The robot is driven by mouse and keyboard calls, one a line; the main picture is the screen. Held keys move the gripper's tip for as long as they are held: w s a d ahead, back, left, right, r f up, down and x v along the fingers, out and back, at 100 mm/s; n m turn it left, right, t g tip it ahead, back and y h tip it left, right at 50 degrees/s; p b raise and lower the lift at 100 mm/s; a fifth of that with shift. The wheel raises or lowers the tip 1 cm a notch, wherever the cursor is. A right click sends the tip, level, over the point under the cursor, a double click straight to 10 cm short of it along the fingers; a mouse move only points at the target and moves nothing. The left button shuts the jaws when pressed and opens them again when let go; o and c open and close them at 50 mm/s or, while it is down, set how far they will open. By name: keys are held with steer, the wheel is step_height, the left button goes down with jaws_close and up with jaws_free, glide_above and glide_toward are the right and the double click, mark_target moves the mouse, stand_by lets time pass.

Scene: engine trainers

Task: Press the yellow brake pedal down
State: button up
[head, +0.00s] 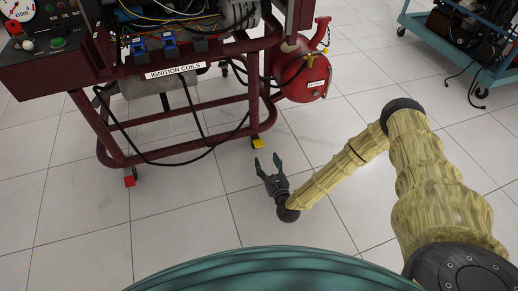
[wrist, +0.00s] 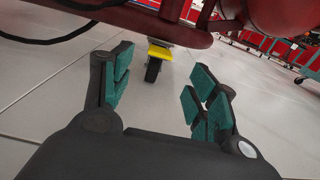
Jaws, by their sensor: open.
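The yellow brake pedal (head: 258,142) sits on a caster at the lower right corner of the dark red engine trainer frame. In the wrist view the yellow pedal (wrist: 159,50) shows above a black caster wheel (wrist: 153,70), between my open fingers and beyond them. My gripper (head: 267,162) is open and empty, low over the floor in front of the pedal and apart from it. Its green-padded fingers also show in the wrist view (wrist: 158,90).
The red trainer frame (head: 190,144) stands behind the pedal, with a black cable hanging from it. A red tank (head: 303,72) is at its right. A red brake pedal (head: 129,181) is on the left caster. A teal cart (head: 480,60) stands far right. The tiled floor in front is clear.

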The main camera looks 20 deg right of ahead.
mark_target(259, 144)
steer(key=w+b, duration=0.4)
steer(key=w, duration=0.5)
steer(key=shift+w+a+f, duration=0.1)
steer(key=shift+w+a, duration=0.05)
steer(key=shift+w, duration=0.2)
steer(key=shift+w+b, duration=0.35)
steer(key=shift+w, duration=0.2)
steer(key=shift+c, duration=0.4)
